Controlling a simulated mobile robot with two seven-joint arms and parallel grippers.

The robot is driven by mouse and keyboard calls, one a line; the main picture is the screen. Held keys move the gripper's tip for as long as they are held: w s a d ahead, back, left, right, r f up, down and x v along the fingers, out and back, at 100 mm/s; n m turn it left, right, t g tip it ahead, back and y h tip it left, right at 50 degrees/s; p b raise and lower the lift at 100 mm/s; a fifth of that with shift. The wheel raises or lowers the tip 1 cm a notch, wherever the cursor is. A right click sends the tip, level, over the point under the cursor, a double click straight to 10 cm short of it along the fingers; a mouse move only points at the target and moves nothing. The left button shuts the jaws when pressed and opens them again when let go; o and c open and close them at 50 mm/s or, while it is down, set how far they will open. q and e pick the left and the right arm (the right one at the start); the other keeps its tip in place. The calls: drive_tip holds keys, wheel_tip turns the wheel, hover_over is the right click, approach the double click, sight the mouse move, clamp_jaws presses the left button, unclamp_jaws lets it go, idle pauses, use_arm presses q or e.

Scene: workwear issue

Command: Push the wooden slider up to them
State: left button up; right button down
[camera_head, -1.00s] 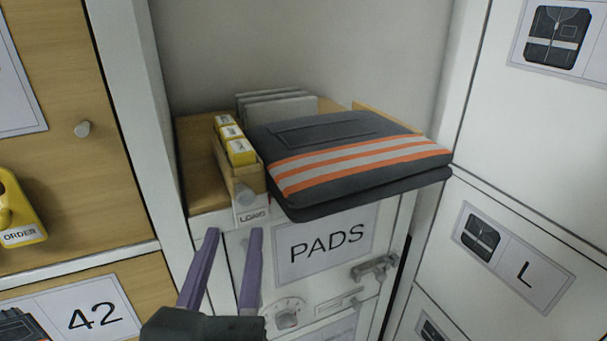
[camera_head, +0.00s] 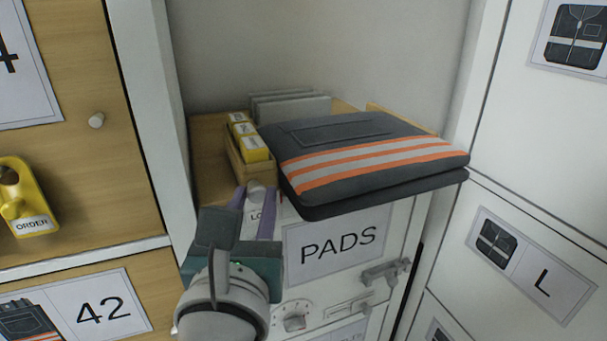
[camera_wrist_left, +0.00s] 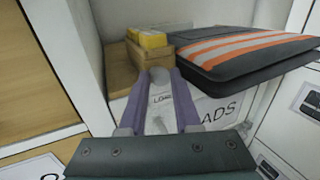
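The wooden slider (camera_head: 237,167) is a narrow wooden holder with a pale round knob (camera_head: 256,189) on its front end. It stands on the left of the shelf with several yellow boxes (camera_head: 250,143) in a row inside it. It also shows in the left wrist view (camera_wrist_left: 158,57). My left gripper (camera_head: 253,197) is at the front of the shelf, its purple fingers open on either side of the knob. The knob also shows between the fingertips in the left wrist view (camera_wrist_left: 159,75); I cannot tell whether they touch it. My right gripper is not in view.
A folded dark garment (camera_head: 360,150) with orange and grey stripes lies right beside the slider and overhangs the shelf front. Grey upright plates (camera_head: 290,107) stand behind. A white PADS door (camera_head: 340,240) is below; a white side panel (camera_head: 150,130) is at the left.

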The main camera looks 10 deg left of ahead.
use_arm(q)
clamp_jaws()
idle(0.9)
drive_tip(key=shift+w+d, duration=0.1)
drive_tip(key=shift+d, duration=0.15)
drive_tip(key=shift+o, duration=2)
unclamp_jaws()
drive_tip(key=shift+o, duration=0.4)
drive_tip(key=shift+w, duration=0.1)
